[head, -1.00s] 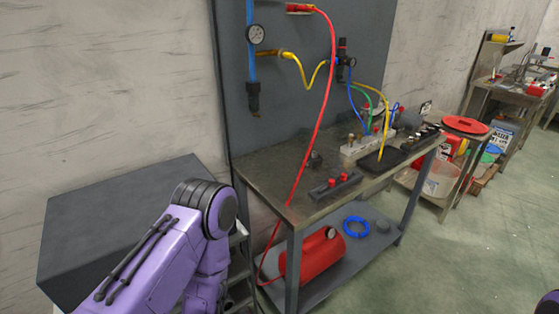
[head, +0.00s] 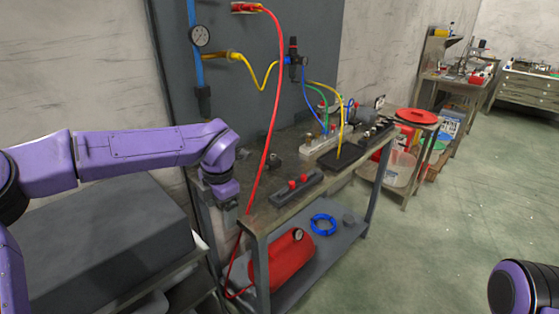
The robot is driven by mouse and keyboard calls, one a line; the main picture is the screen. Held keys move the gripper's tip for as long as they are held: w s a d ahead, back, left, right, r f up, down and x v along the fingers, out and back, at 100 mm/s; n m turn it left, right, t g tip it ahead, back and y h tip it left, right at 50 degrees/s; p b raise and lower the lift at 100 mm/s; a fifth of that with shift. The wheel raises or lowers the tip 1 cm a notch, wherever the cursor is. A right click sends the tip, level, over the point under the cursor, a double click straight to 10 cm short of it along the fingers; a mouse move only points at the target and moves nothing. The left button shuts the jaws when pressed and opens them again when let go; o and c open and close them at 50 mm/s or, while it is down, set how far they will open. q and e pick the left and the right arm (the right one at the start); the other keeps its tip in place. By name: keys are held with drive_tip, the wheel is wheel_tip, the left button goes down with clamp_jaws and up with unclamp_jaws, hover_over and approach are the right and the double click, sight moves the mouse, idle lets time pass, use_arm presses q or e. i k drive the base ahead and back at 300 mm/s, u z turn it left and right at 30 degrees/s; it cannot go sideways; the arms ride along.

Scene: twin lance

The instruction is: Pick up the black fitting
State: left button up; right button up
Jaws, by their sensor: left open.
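A small dark piece (head: 275,160) that looks like the black fitting sits on the metal workbench (head: 262,214), towards its left back part, behind the red hose. It is too small to make out in detail. My left arm reaches in from the left, and my left gripper (head: 230,204) points down at the bench's left end. The gripper is open and apart from the fitting, to its left and nearer to me. Its fingers are small and partly hard to see. My right gripper is out of view.
A red hose (head: 275,100) hangs down across the bench's left part. A dark bar with red knobs (head: 297,187) lies near the front edge. A black tray (head: 343,159) and a white manifold (head: 318,147) stand farther right. A red tank (head: 283,262) lies on the lower shelf.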

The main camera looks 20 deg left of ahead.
sight(274, 163)
drive_tip(key=u, duration=0.05)
drive_tip(key=i, duration=1.35)
